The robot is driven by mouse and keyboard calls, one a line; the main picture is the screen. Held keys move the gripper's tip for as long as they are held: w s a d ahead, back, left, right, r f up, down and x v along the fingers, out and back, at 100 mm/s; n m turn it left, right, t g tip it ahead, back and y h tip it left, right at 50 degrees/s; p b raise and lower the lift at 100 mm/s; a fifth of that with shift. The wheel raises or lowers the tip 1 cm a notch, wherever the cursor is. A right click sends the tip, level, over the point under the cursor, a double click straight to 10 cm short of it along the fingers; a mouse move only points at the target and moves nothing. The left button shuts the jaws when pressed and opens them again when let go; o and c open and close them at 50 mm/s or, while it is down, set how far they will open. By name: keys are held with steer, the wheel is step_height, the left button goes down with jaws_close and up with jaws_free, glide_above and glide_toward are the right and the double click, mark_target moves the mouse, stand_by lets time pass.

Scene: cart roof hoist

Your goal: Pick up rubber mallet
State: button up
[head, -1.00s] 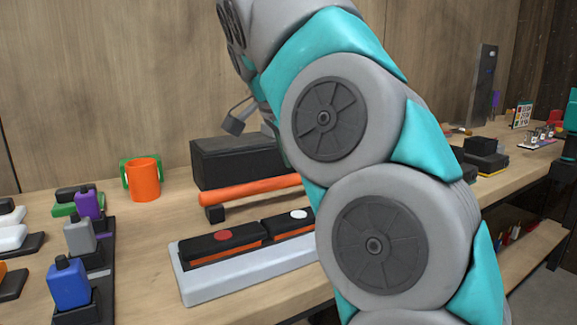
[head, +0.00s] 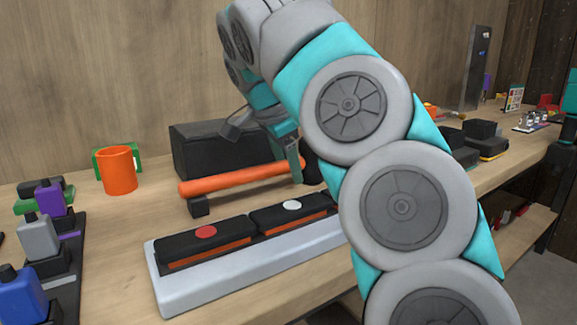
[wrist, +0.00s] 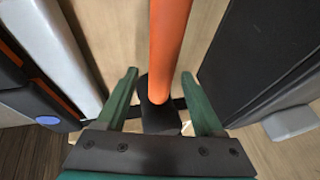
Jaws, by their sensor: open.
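The rubber mallet (head: 235,178) lies on the bench in the head view, its orange handle running left to right. Its left part rests by a small black block. A dark rounded part, likely its head, shows at the right end, partly hidden by my arm. My gripper (head: 295,178) is open and low at the right part of the handle. In the wrist view, the green fingertips of my gripper (wrist: 160,76) stand on either side of the orange handle (wrist: 169,40), with a dark block between the fingers.
A black box (head: 215,152) stands close behind the mallet. A grey tray (head: 200,288) with two black-and-orange items lies in front. An orange mug (head: 117,172) stands at the left, beyond several small bottles. Bare bench lies between mug and tray.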

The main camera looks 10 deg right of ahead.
steer(key=shift+w+d+f, duration=0.1)
steer(key=shift+w+f, duration=0.05)
steer(key=shift+f, duration=0.3)
steer(key=shift+c, duration=0.3)
jaws_close()
